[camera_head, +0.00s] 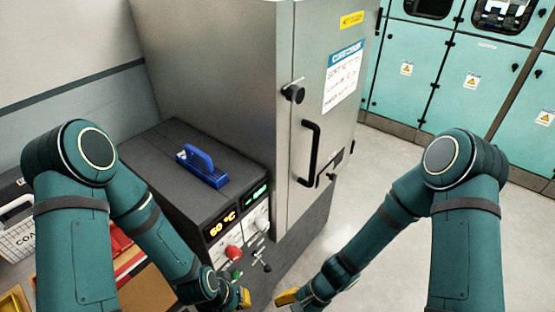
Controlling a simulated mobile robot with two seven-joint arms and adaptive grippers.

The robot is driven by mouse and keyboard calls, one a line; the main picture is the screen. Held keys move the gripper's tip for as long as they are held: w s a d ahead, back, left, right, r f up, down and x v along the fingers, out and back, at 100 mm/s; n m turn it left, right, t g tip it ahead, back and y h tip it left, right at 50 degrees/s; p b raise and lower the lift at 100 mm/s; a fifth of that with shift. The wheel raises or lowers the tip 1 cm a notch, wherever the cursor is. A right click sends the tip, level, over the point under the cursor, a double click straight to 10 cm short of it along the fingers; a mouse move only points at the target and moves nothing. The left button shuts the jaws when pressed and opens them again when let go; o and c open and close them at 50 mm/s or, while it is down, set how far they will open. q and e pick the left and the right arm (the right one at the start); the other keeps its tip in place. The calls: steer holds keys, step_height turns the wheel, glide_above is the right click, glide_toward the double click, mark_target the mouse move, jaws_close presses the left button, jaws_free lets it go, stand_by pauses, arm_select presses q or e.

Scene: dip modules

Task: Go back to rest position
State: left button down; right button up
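My two teal arms reach in from the lower left and lower right, bent at the elbows, with their ends close together at the bottom centre. My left gripper (241,296) shows a small yellow tip just below the control panel. My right gripper (286,297) shows a yellow tip a little to the right of it, with a gap between the two. Neither tip visibly touches anything. The fingers are small and partly hidden or cut off, so I cannot tell whether either gripper is open or shut. Nothing held is visible.
A tall grey cabinet (215,60) with a black door handle (310,150) stands ahead. A dark control box (160,150) carries a blue-handled object (203,167), displays and a red knob (233,253). A white basket (18,240) is at left. Teal cabinets (410,75) stand behind open floor.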

steer(key=w+d+n+t+h, duration=0.2)
steer(key=d+n+t, duration=0.2)
steer(key=d+n, duration=0.2)
steer(key=shift+w+d+r, duration=0.25)
steer(key=shift+w+d, duration=0.05)
steer(key=shift+d, duration=0.35)
